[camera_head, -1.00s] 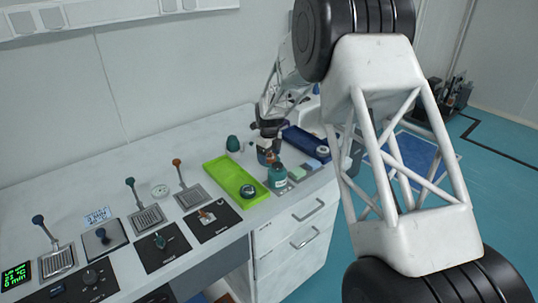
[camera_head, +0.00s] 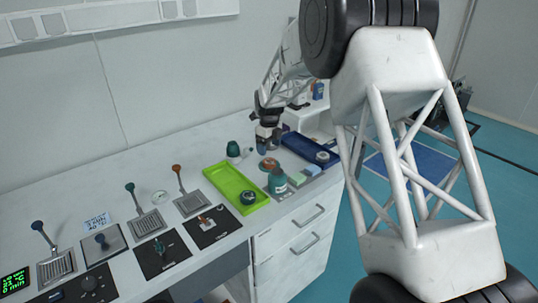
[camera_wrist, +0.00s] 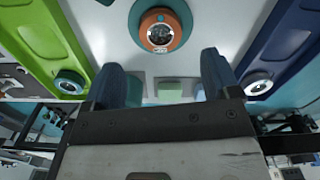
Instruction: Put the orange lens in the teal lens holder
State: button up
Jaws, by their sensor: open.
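Two teal-marked fixtures stand at the left: a teal-topped post (camera_head: 130,188) on a slotted plate and a teal fitting (camera_head: 159,246) on a black plate. I cannot tell which is the lens holder.
A green tray (camera_head: 220,178) holds a dark lens (camera_head: 248,197); a blue tray (camera_head: 296,144) holds another lens (camera_head: 322,157). Small sponge-like blocks (camera_head: 298,179) lie near the front edge.

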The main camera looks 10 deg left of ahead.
aim_at(269, 161)
jog(key=shift+r, duration=2.7)
jog(key=shift+d, duration=0.1)
jog(key=s+d+r+n+t, duration=0.1)
jog(key=s+d+r+n, duration=0.65)
jog(key=s, duration=0.55)
jog(key=s+d+r+n, duration=0.4)
jog(key=s+d+r, duration=0.4)
jog(key=s+d, duration=0.3)
jog(key=s+d+f+n, duration=0.1)
jog(key=s+d+n, duration=0.2)
jog(key=s, duration=0.8)
jog(key=s+d+f+n+t, duration=0.1)
jog(key=s+d+n, duration=0.2)
jog(key=s, duration=0.8)
jog(key=s+d+f+n, duration=0.1)
jog(key=s+d+n, duration=0.2)
jog(key=s+n, duration=0.4)
jog(key=s, duration=0.4)
jog(key=shift+d+t, duration=0.3)
